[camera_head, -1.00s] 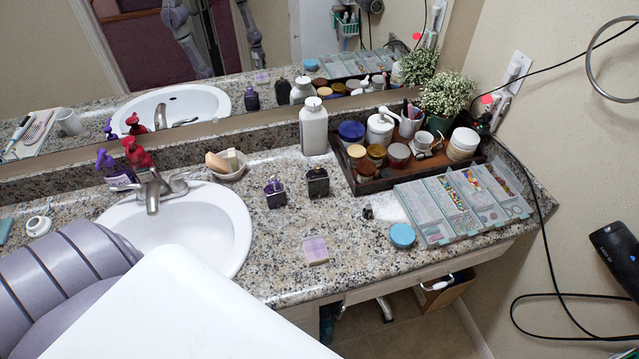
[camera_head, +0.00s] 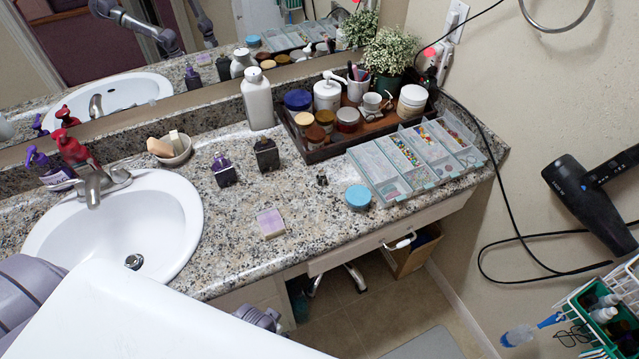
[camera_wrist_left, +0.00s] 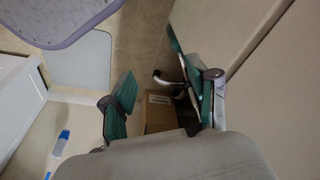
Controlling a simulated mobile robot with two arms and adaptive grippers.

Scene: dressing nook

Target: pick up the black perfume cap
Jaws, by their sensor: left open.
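A small black cap (camera_head: 322,180) lies on the granite counter, left of the clear bead organizer and above-left of the round blue lid; it is tiny and its details are unclear. A dark perfume bottle (camera_head: 266,156) and a purple-topped bottle (camera_head: 223,172) stand upright to its left. My left gripper (camera_wrist_left: 150,58) is open in the left wrist view, its green-padded fingers apart with nothing between them. It faces the floor area with a cardboard box beyond, away from the cap. In the head view its fingers are not clearly seen. My right gripper is not in view.
The bead organizer (camera_head: 391,176), blue lid (camera_head: 358,196) and lilac soap block (camera_head: 270,223) are near the cap. A dark tray (camera_head: 317,155) of jars stands behind. The sink (camera_head: 130,240) is left. A cardboard box (camera_head: 412,255) sits below the counter. The front counter is mostly clear.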

